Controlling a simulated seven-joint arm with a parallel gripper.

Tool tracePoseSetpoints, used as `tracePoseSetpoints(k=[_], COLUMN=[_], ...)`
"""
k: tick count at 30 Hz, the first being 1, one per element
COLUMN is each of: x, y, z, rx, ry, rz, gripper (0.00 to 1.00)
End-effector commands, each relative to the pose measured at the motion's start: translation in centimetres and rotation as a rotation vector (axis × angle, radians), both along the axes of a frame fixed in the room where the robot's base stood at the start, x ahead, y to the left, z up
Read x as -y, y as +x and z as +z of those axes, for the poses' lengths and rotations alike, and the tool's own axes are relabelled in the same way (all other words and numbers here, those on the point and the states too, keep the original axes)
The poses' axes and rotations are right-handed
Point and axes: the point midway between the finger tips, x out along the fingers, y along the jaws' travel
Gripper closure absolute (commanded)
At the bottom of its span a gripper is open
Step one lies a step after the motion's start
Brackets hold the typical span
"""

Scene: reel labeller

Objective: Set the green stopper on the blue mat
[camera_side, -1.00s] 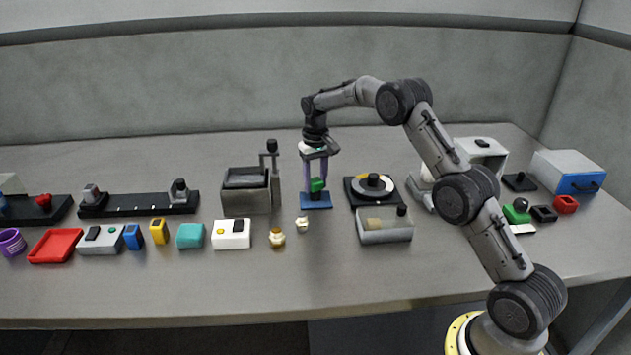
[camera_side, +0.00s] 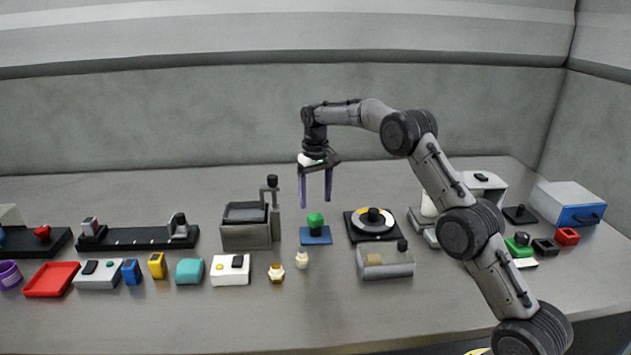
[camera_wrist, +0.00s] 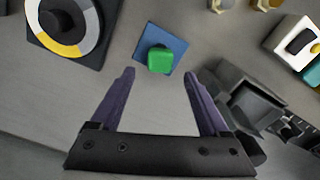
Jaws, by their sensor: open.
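The green stopper (camera_side: 315,221) stands on the blue mat (camera_side: 306,239), in the middle of the table. In the wrist view the green stopper (camera_wrist: 160,60) sits over the blue mat (camera_wrist: 177,44), which shows around it. My gripper (camera_side: 315,203) is above the stopper with its two purple fingers apart and nothing between them. In the wrist view the open fingertips of my gripper (camera_wrist: 160,73) are on either side of the stopper's near edge. The gripper is clear of the stopper.
A turntable (camera_side: 373,222) with a grey and yellow disc stands right of the mat. A grey machine with a lever (camera_side: 246,235) stands left. A small cream piece (camera_side: 302,260) and a clear bin (camera_side: 386,265) are in front. Bare table lies behind the mat.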

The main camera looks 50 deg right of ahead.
Motion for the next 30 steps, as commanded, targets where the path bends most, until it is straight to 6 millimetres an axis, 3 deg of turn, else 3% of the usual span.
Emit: tracePoseSetpoints(k=[7,20,26,30], x=[0.0,-0.8,-4.3,-7.2], y=[0.1,-0.7,-4.5,-8.7], z=[4.2,7.0,12.3,15.4], rx=[0.001,0.014,0.083,0.138], ry=[0.0,-0.005,-0.024,-0.038], rz=[0.0,0.013,0.067,0.114], gripper=[0.21,0.21,0.21,0.21])
